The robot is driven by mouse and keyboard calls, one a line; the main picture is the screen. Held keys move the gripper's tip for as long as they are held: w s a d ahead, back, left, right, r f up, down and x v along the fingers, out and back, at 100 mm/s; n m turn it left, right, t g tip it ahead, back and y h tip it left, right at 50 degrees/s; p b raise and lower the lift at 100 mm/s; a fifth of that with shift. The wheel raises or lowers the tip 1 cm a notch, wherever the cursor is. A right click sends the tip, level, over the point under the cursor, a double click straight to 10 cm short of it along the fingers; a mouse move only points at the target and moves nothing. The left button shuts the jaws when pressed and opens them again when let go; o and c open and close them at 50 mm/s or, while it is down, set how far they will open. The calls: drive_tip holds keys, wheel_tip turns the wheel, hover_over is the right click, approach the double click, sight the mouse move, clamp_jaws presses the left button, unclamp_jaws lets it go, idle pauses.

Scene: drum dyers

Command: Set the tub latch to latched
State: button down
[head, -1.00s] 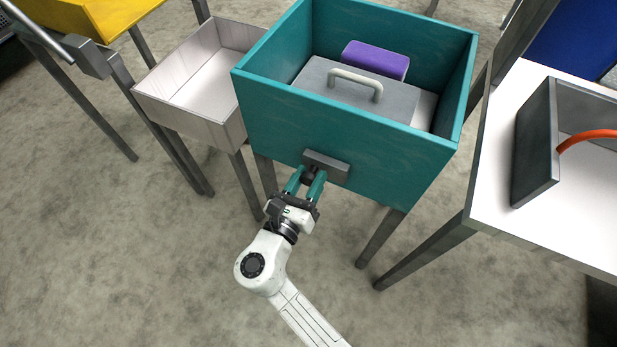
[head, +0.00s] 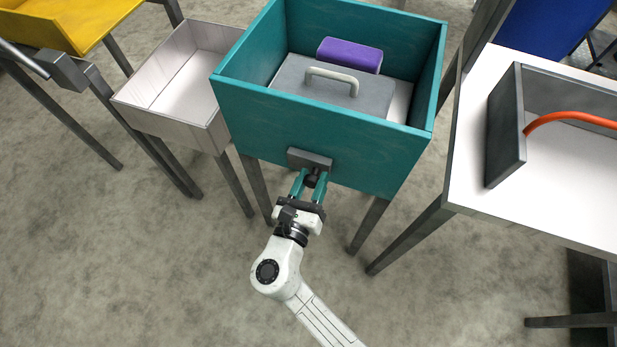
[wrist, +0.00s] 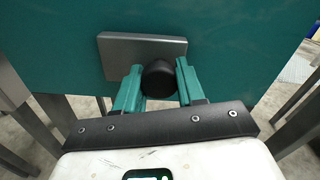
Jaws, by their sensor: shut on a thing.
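The teal tub (head: 300,125) stands on grey legs in the middle of the head view. Its latch has a grey plate (head: 296,157) on the tub's front wall and a dark round knob (head: 312,179). In the wrist view the plate (wrist: 135,52) is slightly tilted, and the black knob (wrist: 159,79) sits in front of its lower right part. My gripper (head: 308,186) is at the latch with its two teal fingers on either side of the knob, shut on it. The fingers also show in the wrist view (wrist: 158,88). A mark for the latch's setting cannot be made out.
Inside the tub are a grey lid with a handle (head: 330,86) and a purple block (head: 349,54). A pale open box (head: 180,113) stands at the left, a white table (head: 560,185) at the right. The floor in front is clear.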

drive_tip(key=c, duration=0.7)
unclamp_jaws()
drive_tip(key=shift+s+d+f, duration=0.1)
drive_tip(key=shift+d+f, duration=0.05)
drive_tip(key=shift+d, duration=0.1)
drive_tip(key=shift+o, duration=0.2)
drive_tip(key=shift+s+a, duration=0.15)
drive_tip(key=shift+s, duration=0.05)
drive_tip(key=v, duration=1)
drive_tip(key=shift+s+p, duration=0.2)
drive_tip(key=shift+p, duration=0.25)
